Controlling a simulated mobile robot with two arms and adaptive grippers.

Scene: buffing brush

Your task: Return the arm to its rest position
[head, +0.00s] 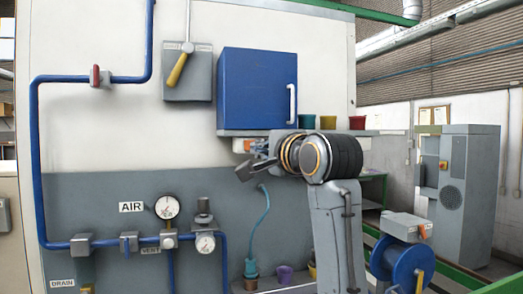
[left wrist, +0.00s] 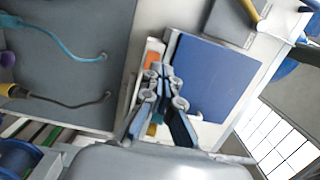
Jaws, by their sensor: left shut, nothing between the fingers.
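My left gripper (head: 256,161) is in front of the grey shelf, just below the blue cabinet (head: 257,88). It points left, with my arm folded up behind it at the centre right. In the left wrist view its fingers (left wrist: 165,82) are shut together with nothing between them. The blue cabinet also shows in the left wrist view (left wrist: 214,80), to the right of the fingers. My right gripper is not in view.
A shelf (head: 390,132) carries several coloured cups. Gauges (head: 167,207) and blue pipes (head: 37,160) line the wall at left. A teal hose (head: 262,225) hangs below the gripper. A blue reel (head: 402,265) stands at lower right.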

